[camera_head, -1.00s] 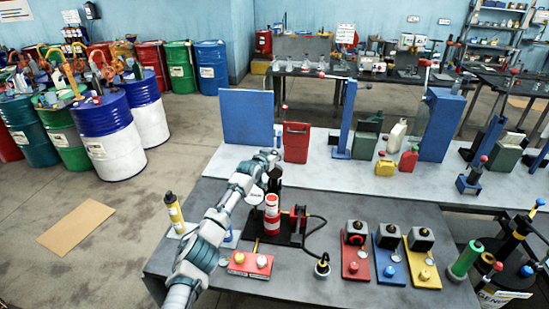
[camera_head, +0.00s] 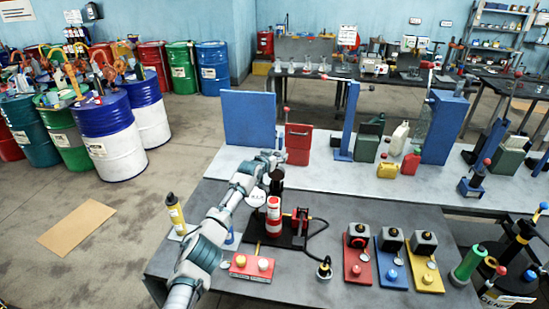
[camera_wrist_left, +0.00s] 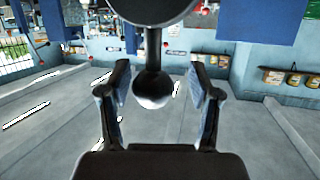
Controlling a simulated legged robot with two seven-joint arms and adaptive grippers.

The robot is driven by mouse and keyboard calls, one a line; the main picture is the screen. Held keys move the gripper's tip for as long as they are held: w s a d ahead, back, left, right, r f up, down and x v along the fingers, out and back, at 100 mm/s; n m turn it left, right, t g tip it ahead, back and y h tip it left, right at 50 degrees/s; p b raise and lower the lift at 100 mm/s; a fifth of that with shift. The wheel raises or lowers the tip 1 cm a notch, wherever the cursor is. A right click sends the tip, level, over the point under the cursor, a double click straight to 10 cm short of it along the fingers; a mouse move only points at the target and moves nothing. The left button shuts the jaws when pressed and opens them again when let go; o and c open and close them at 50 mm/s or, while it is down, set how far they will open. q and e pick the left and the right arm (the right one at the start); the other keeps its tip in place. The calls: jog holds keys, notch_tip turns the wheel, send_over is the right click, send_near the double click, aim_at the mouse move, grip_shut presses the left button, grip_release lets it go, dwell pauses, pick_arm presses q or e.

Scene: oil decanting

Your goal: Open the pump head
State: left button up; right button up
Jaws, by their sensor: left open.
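The pump unit stands on the near dark table, with a red-and-white cylinder (camera_head: 273,212) on a black base. In the left wrist view, a dark rod with a rounded knob (camera_wrist_left: 152,90) hangs between the two open fingers of my left gripper (camera_wrist_left: 158,82), with gaps on both sides. A dark round disc (camera_wrist_left: 150,8) sits at the top of that rod. My right gripper is not in view.
A red block with two buttons (camera_head: 252,267) and a yellow bottle (camera_head: 175,213) stand near my left arm. A black hose (camera_head: 316,227) runs right from the pump. Red, blue and yellow button panels (camera_head: 391,262) stand further right. The table between hose and panels is fairly clear.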

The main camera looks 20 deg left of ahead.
pick_arm(q)
jog(key=v, duration=1.1)
jog(key=shift+s, duration=0.35)
